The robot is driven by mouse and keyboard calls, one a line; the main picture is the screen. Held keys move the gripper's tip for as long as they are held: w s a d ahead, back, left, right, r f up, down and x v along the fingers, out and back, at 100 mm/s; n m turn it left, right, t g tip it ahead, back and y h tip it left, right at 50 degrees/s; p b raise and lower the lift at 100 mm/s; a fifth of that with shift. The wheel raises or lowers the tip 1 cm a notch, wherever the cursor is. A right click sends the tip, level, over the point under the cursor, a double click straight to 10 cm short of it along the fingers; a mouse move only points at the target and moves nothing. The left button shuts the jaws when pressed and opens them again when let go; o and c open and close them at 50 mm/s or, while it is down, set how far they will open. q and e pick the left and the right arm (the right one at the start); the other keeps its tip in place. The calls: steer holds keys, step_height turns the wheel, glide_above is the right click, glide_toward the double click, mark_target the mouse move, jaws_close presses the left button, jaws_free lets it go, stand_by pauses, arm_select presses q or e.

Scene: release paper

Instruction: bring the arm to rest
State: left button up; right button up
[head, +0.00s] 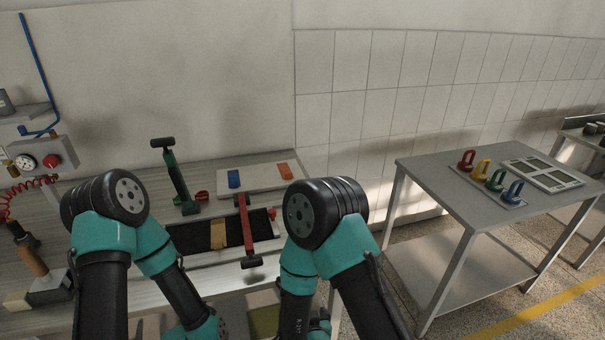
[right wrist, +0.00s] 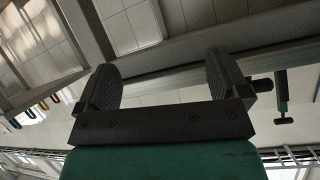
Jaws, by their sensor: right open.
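My right gripper (right wrist: 162,80) shows in the right wrist view with its two dark, textured fingers wide apart. Nothing is between them. In the head view my two teal and black arms stand in front of the bench, with their forearms pointing down. My left gripper does not show there; the lower part of that arm runs out at the bottom edge. The right arm's lower end is mostly hidden behind its upper links.
The bench (head: 235,174) holds a green-handled tool (head: 179,184), a red bar-shaped tool (head: 245,222) over a black tray (head: 190,241), and a pale board (head: 261,176). A grey side table (head: 425,172) carries coloured shackle-like pieces (head: 482,169) and a framed panel (head: 533,166).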

steer(key=s+d+f+g, duration=0.3)
steer(key=d+g, duration=0.1)
steer(key=d, duration=0.3)
steer(key=s+d+f+m+g, duration=0.1)
steer(key=s+d+f+g, duration=0.2)
steer(key=d, duration=0.4)
steer(key=s+d+f+m+g+y, duration=0.1)
steer(key=s+d+f+g, duration=0.2)
steer(key=d, duration=0.4)
steer(key=shift+s+d+f+g, duration=0.35)
steer(key=shift+s+g, duration=0.3)
steer(key=shift+g, duration=0.15)
steer(key=shift+a, duration=0.1)
